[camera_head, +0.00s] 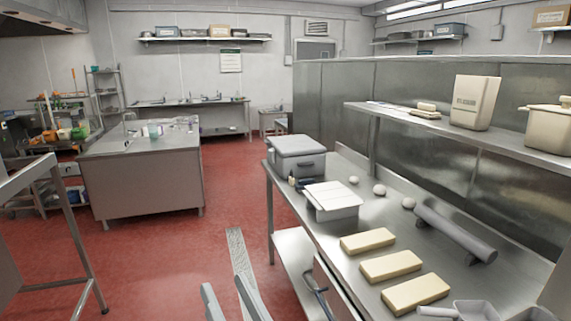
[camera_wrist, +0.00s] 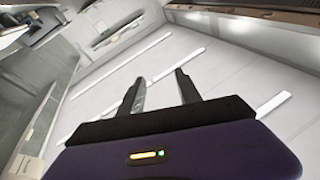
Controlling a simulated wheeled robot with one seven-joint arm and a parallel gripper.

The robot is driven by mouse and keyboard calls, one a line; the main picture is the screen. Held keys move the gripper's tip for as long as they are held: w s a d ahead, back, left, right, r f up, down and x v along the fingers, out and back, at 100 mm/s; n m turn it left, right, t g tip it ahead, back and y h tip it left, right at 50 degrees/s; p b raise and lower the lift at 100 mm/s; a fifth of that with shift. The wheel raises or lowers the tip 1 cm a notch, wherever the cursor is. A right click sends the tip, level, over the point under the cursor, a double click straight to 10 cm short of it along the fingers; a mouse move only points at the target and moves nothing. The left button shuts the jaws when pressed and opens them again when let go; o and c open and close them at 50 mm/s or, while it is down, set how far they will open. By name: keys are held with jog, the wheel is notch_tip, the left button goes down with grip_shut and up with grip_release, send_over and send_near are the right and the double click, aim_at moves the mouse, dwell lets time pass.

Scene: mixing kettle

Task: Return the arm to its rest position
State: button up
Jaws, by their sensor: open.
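My gripper shows in the wrist view (camera_wrist: 160,92) with its two dark fingers apart and nothing between them. Behind the fingers that view holds pale ceiling or wall panels and light strips, tilted. In the head view two grey finger-like parts at the bottom edge look like my gripper (camera_head: 228,300), over the red floor left of the steel counter (camera_head: 335,262). They touch nothing that I can see. The rest of my arm is out of the head view.
The counter on the right bears cream blocks (camera_head: 390,265), a grey roller (camera_head: 455,232), a white container (camera_head: 332,200) and a grey lidded box (camera_head: 297,155). A shelf (camera_head: 465,130) overhangs it. A steel island (camera_head: 145,175) stands left. Red floor (camera_head: 235,190) between is clear.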

jog(key=s+d+f+m+t+h, duration=0.1)
jog(key=s+d+f+m+h, duration=0.15)
jog(key=s+d, duration=0.3)
jog(key=s+d+f+m+h, duration=0.2)
jog(key=s+d+f+h, duration=0.2)
jog(key=d, duration=0.3)
jog(key=s+d+f+m+t+h, duration=0.1)
jog(key=s+d+f+m+h, duration=0.2)
jog(key=d, duration=0.4)
jog(key=s+d+f+n+g+h, duration=0.1)
jog(key=s+d+f, duration=0.3)
jog(key=s, duration=0.6)
jog(key=s+d+f+n+g+h, duration=0.1)
jog(key=s+d+f+g, duration=0.3)
jog(key=s, duration=0.7)
jog(key=shift+d+f+n, duration=0.45)
jog(key=shift+f+n, duration=0.2)
jog(key=shift+n, duration=0.1)
jog(key=shift+w, duration=0.1)
jog(key=shift+c, duration=0.4)
jog(key=shift+a, duration=0.2)
